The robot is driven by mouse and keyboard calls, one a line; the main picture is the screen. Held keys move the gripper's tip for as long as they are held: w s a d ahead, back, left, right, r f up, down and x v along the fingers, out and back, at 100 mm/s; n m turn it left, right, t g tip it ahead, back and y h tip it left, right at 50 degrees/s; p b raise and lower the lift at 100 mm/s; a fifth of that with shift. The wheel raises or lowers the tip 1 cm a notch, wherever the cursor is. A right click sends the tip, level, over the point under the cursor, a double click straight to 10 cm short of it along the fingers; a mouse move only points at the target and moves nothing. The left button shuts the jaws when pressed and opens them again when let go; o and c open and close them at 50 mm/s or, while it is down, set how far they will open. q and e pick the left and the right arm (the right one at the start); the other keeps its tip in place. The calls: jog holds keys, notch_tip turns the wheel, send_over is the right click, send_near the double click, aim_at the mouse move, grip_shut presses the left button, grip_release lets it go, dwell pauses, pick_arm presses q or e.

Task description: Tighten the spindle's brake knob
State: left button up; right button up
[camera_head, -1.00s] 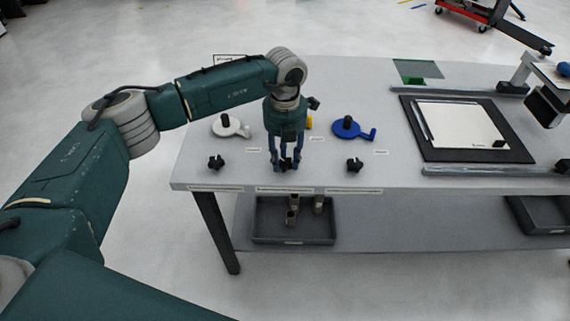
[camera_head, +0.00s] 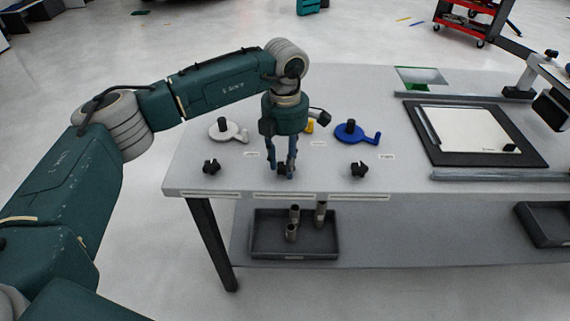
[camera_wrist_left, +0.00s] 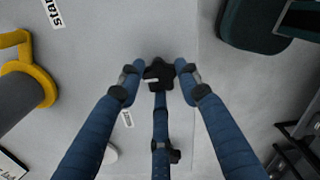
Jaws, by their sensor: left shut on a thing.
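Three dark brake knobs stand along the table's front edge: a left knob (camera_head: 211,167), a middle knob (camera_wrist_left: 159,73) and a right knob (camera_head: 358,169). My left gripper (camera_head: 282,171) points straight down and is shut on the middle knob. In the left wrist view its blue fingers surround this star-shaped black knob. A yellow spindle (camera_head: 310,126) stands behind my gripper, mostly hidden by it; part of it shows in the left wrist view (camera_wrist_left: 38,85). A white spindle (camera_head: 228,131) is to the left and a blue spindle (camera_head: 352,132) to the right. My right gripper is not in view.
Small labels lie by the spindles on the grey table (camera_head: 400,182). A dark board with a white sheet (camera_head: 465,130) lies at the right, between metal rails. A dark bin (camera_head: 265,238) with several metal cylinders sits on the lower shelf. The tabletop between the right knob and the board is clear.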

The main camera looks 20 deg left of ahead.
aim_at(285, 166)
pick_arm(q)
jog(key=shift+r+m, duration=0.1)
jog(key=shift+m, duration=0.2)
jog(key=o, duration=1.2)
jog(key=shift+c, duration=0.2)
notch_tip(285, 166, up, 12)
